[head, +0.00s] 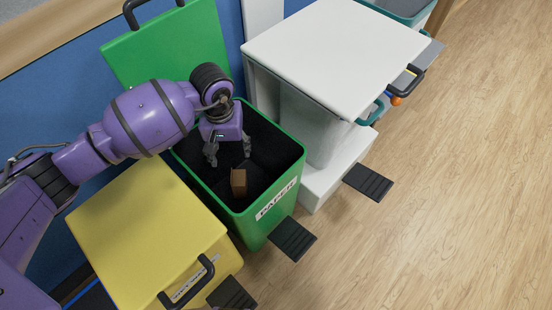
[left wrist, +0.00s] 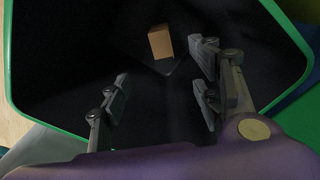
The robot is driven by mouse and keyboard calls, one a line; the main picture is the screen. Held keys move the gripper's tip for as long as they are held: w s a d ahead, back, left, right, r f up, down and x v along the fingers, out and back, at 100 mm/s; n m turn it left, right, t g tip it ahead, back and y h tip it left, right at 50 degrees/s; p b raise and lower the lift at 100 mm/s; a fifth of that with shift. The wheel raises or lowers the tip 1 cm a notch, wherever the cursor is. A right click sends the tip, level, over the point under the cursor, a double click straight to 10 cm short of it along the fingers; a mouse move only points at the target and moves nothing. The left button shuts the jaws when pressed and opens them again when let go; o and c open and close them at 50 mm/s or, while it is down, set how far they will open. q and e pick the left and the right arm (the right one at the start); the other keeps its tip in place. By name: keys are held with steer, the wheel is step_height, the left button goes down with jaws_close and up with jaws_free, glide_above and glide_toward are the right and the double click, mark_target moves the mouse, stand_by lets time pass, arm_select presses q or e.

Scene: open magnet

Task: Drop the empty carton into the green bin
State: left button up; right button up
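The green bin (head: 247,223) stands open, with its lid (head: 165,45) raised against the wall and a "PAPER" label on its front. The small brown carton (head: 238,182) is inside the bin's dark interior, below the rim. It also shows in the left wrist view (left wrist: 160,42), beyond my fingertips. My left gripper (head: 229,155) reaches into the bin opening from above. Its fingers are spread with nothing between them, as the left wrist view (left wrist: 160,88) shows. The carton is apart from the fingers; I cannot tell whether it rests on the bin floor. My right gripper is not in view.
A yellow bin (head: 150,235) with a closed lid stands to the left of the green bin. A white bin (head: 335,60) with a closed lid stands to the right. Black pedals (head: 293,238) stick out in front. The wooden floor (head: 450,210) at right is clear.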

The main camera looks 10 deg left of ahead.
arm_select(q)
step_height(320, 180, up, 12)
stand_by(0.6)
steer(key=shift+d, duration=0.1)
stand_by(0.4)
